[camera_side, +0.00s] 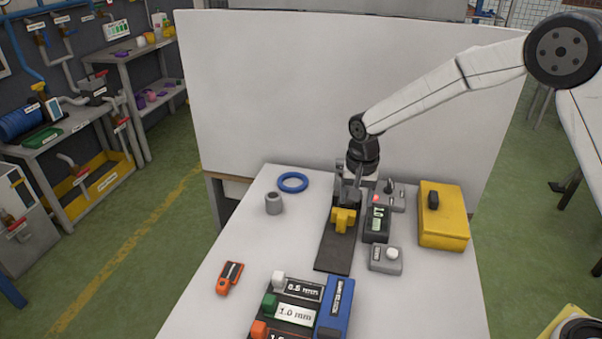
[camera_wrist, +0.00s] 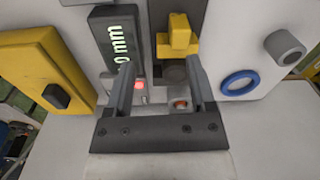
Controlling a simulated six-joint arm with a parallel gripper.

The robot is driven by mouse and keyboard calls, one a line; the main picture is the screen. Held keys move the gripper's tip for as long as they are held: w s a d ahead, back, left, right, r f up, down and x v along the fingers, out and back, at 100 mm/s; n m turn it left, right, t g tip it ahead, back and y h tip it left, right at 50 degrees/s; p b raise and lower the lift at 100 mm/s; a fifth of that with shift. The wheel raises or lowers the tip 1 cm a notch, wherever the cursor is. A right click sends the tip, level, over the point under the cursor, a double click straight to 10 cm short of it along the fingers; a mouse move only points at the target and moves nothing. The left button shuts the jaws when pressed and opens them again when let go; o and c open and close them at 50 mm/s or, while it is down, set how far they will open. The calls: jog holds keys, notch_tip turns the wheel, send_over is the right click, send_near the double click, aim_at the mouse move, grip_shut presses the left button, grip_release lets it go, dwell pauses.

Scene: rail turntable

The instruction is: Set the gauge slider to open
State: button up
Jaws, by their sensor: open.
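A yellow slider (camera_side: 344,219) sits on a dark rail (camera_side: 334,256) in the side view. It also shows in the wrist view (camera_wrist: 178,40), at the top between and beyond my fingertips. My gripper (camera_side: 349,192) points down at the far end of the rail, just behind the yellow slider. In the wrist view my gripper (camera_wrist: 160,64) is open with nothing between its fingers. A dark display (camera_side: 377,224) with green digits stands right of the rail; "0 mm" is readable on it in the wrist view (camera_wrist: 115,42). A red light glows by it.
A grey lever box (camera_side: 396,199) and a grey box with a white knob (camera_side: 385,261) stand near the display. A yellow case (camera_side: 443,220) is at right. A blue ring (camera_side: 293,182) and grey cylinder (camera_side: 273,203) lie left. Labelled gauge blocks (camera_side: 296,315) are in front.

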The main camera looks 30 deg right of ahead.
aim_at(343, 214)
jog(key=shift+w+a+f+m, duration=0.3)
jog(key=shift+w+a+m, duration=0.05)
jog(key=shift+w, duration=0.3)
jog(key=shift+w+a+f+m, duration=0.3)
jog(key=shift+w+a+m, duration=0.05)
jog(key=shift+w, duration=0.3)
jog(key=shift+f, duration=0.1)
jog(key=shift+f, duration=3.8)
grip_shut()
